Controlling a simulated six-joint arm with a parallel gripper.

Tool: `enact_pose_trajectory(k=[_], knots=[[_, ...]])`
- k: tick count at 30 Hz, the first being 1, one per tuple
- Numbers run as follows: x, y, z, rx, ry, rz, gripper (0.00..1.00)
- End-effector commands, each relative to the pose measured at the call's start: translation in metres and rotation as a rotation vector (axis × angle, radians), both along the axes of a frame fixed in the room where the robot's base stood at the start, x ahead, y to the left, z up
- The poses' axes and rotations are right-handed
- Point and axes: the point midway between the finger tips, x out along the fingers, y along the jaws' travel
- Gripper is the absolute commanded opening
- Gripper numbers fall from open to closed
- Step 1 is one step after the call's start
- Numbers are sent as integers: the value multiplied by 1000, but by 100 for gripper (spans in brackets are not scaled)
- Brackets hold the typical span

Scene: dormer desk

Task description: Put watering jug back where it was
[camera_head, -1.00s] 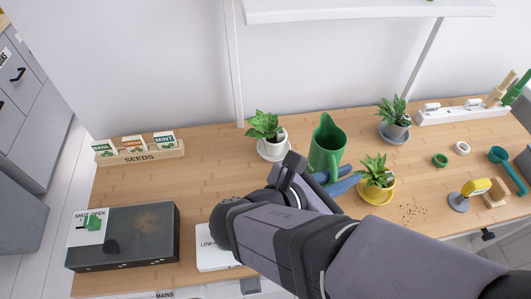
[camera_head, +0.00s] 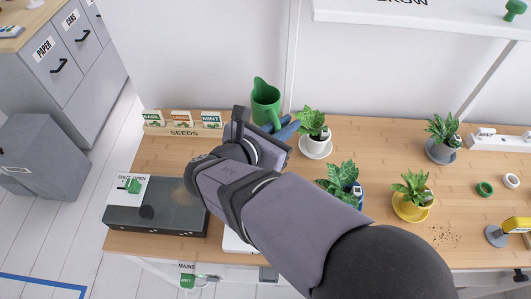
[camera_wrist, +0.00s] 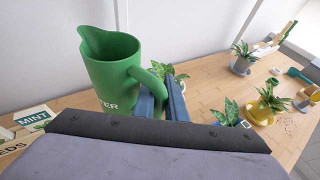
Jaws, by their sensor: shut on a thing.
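The green watering jug (camera_head: 265,108) is upright at the back of the desk, between the seed box and the white-potted plant. In the wrist view the jug (camera_wrist: 110,70) shows white lettering on its body, its spout to the left and its handle toward me. My gripper (camera_head: 288,128) has blue fingers and is shut on the handle; the fingers (camera_wrist: 163,98) also show in the wrist view. The jug's base is hidden behind my arm and gripper, so I cannot tell whether it touches the desk.
The seed box (camera_head: 183,132) is just left of the jug. The white-potted plant (camera_head: 313,124) is close on its right. Nearer are a blue-potted plant (camera_head: 341,178), a yellow-potted plant (camera_head: 413,190) and a dark box (camera_head: 150,222). A white shelf (camera_head: 420,18) hangs above.

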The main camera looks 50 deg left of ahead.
Motion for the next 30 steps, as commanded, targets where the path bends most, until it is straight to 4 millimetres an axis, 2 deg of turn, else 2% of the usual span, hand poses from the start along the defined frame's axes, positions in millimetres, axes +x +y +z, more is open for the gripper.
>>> enact_pose_trajectory(k=[5, 16, 26, 30], knots=[[0, 1, -5, 0, -1, 2, 0], [0, 1, -55, -1, -1, 2, 0], [0, 1, -64, 2, -1, 0, 0], [0, 0, -77, -2, -1, 1, 0]])
